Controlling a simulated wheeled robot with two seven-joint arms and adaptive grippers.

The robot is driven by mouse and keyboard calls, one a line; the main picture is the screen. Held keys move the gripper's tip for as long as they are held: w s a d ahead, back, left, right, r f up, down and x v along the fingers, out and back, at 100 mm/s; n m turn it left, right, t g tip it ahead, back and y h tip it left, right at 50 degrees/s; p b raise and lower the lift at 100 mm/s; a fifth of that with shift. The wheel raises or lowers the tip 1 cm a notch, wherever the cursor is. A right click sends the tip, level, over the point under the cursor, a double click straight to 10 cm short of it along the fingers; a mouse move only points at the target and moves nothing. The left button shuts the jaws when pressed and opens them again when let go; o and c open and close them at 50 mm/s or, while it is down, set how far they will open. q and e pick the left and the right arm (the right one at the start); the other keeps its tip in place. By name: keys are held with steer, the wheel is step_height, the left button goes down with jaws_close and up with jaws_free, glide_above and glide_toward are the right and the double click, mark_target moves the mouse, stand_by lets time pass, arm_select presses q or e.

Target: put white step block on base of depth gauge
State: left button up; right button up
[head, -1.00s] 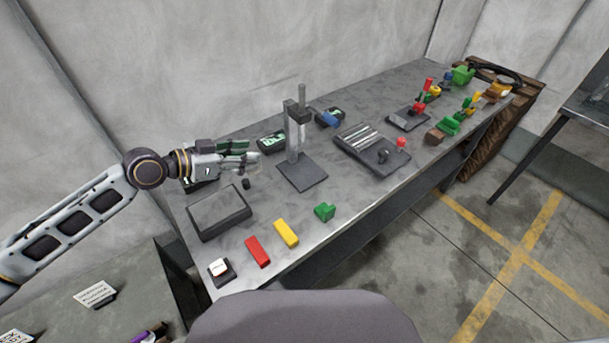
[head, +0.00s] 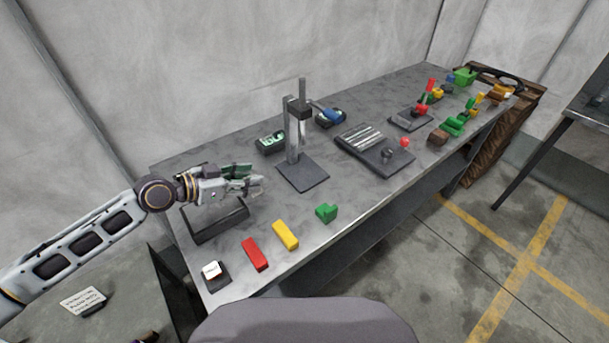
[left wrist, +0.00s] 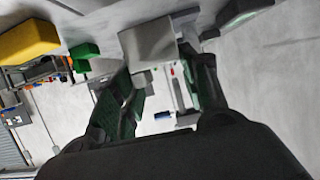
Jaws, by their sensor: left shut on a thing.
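My left gripper (head: 245,181) is shut on a pale block, seemingly the white step block (left wrist: 148,42), which shows between the fingertips in the left wrist view. In the head view the fingers mostly hide it. The depth gauge (head: 301,118) stands upright to the right of the gripper. Its flat dark base (head: 304,178) is bare, and the held block is apart from it. My right gripper is out of view.
A red block (head: 254,254), a yellow block (head: 285,235) and a green step block (head: 327,213) lie along the front of the bench. A white-topped button (head: 212,270) is at the front left corner. A small display (head: 270,141) stands behind, and a slotted dark plate (head: 374,150) right of the gauge.

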arm_select(q)
steer(key=shift+w+d+r, duration=0.1)
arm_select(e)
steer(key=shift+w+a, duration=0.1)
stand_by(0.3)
arm_select(q)
steer(key=shift+w+d, duration=0.25)
steer(key=shift+d, duration=0.1)
steer(key=shift+w+d+r+p, duration=0.1)
steer(key=shift+w+d+p, duration=0.2)
steer(key=shift+w+d, duration=0.45)
steer(key=w+d, duration=0.2)
steer(key=d, duration=0.1)
steer(key=w+d+p, duration=0.1)
steer(key=w+d, duration=0.2)
steer(key=d, duration=0.1)
steer(key=w+d, duration=0.2)
steer(key=d, duration=0.1)
steer(key=shift+w+d, duration=0.25)
steer(key=shift+d, duration=0.15)
steer(key=shift+w+d+p, duration=0.3)
steer(key=shift+w+d, duration=0.15)
steer(key=shift+d, duration=0.25)
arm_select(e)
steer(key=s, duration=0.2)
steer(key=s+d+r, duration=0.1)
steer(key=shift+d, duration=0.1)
